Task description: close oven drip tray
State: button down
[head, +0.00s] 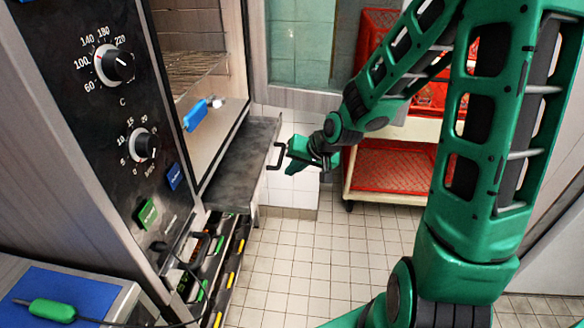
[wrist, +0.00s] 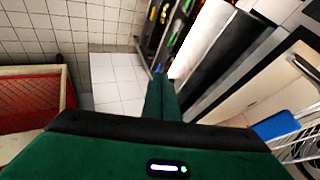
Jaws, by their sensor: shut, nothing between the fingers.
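The oven drip tray (head: 238,165) is a dark, flat metal tray that sticks out from the oven, below its open cavity. A black bar handle (head: 281,156) is on its outer front edge. My gripper (head: 289,152) is green and shut, with nothing between its fingers. It is at the outer side of the tray front, right beside the handle; I cannot tell whether it touches. In the wrist view the shut fingers (wrist: 165,97) point toward the floor side, and the dark tray (wrist: 238,47) lies just to their right. The fingertips partly cover what is behind them.
The oven control panel (head: 110,110) with dials stands at the left. Several coloured-marked items (head: 215,265) sit below the tray. A trolley with red trays (head: 390,168) stands behind my arm; its red tray (wrist: 30,100) shows at the wrist view's left. Tiled floor (head: 310,260) is clear in front.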

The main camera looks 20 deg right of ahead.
jog(key=w+a+f, duration=0.5)
jog(key=shift+w+f, duration=0.15)
jog(key=shift+w, duration=0.2)
jog(key=shift+d, duration=0.1)
dwell(0.4)
